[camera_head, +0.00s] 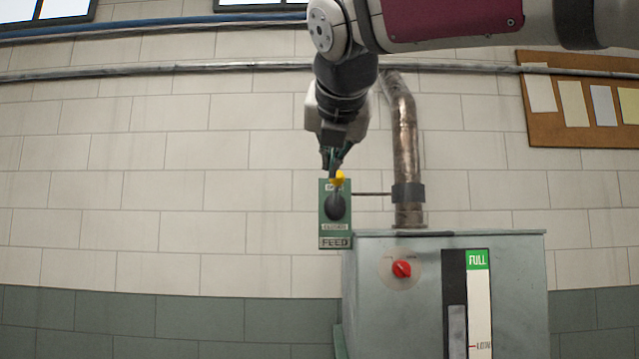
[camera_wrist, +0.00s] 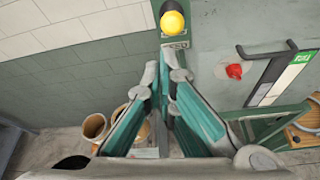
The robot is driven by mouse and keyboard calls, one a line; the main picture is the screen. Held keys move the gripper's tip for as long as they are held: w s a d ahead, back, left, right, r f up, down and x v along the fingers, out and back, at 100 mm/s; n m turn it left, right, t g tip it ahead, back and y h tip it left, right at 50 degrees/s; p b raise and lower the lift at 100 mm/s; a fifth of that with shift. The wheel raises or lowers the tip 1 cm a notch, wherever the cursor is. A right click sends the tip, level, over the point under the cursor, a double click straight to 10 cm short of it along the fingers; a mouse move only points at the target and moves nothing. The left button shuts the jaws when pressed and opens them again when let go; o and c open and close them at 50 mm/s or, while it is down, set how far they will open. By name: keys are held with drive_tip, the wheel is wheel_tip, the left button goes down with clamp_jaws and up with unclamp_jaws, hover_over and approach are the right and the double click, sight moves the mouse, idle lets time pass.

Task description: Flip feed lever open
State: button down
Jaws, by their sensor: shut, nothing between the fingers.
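The feed lever has a yellow knob (camera_head: 339,178) and a dark round hub (camera_head: 335,206) on a green panel (camera_head: 326,241) marked FEED. The knob is at the top of the panel, by the upper label; a lower label seems to read CLOSED. My gripper (camera_head: 333,160) is shut and empty, its fingertips just above the knob in the head view. In the wrist view, the yellow knob (camera_wrist: 173,23) is beyond the shut fingertips of my gripper (camera_wrist: 167,62), with a small gap in the picture. I cannot tell whether they touch. The lever's arm is mostly hidden behind the knob.
A grey-green cabinet (camera_head: 400,325) with a red knob (camera_head: 401,269) and a FULL/LOW gauge (camera_head: 479,300) stands right of the panel. Brown round containers (camera_wrist: 95,126) sit on the floor. Left of the panel is bare wall.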

drive_tip(key=shift+s+r, duration=0.8)
drive_tip(key=shift+r, duration=0.35)
drive_tip(key=s+d+f+m+g+b, duration=0.1)
drive_tip(key=s+d+f+m, duration=0.1)
drive_tip(key=d+f+m, duration=0.35)
drive_tip(key=s+d+f+m+g, duration=0.25)
drive_tip(key=f+m, duration=0.35)
drive_tip(key=f, duration=0.4)
drive_tip(key=s+d+f+m+g+b, duration=0.1)
drive_tip(key=s+d+f+m, duration=0.2)
drive_tip(key=f+m, duration=0.3)
drive_tip(key=s+d+f+m+g, duration=0.1)
drive_tip(key=s+f+m, duration=0.3)
drive_tip(key=f, duration=0.4)
drive_tip(key=s+d+f+m+g, duration=0.1)
drive_tip(key=s+d+f+m, duration=0.1)
drive_tip(key=s+f+m, duration=0.2)
drive_tip(key=s+d+f+m+g+b, duration=0.1)
drive_tip(key=s+f+m, duration=0.4)
drive_tip(key=f+m, duration=0.3)
wheel_tip(320, 180, down, 4)
drive_tip(key=shift+d+f, duration=0.25)
drive_tip(key=shift+m+g, duration=0.25)
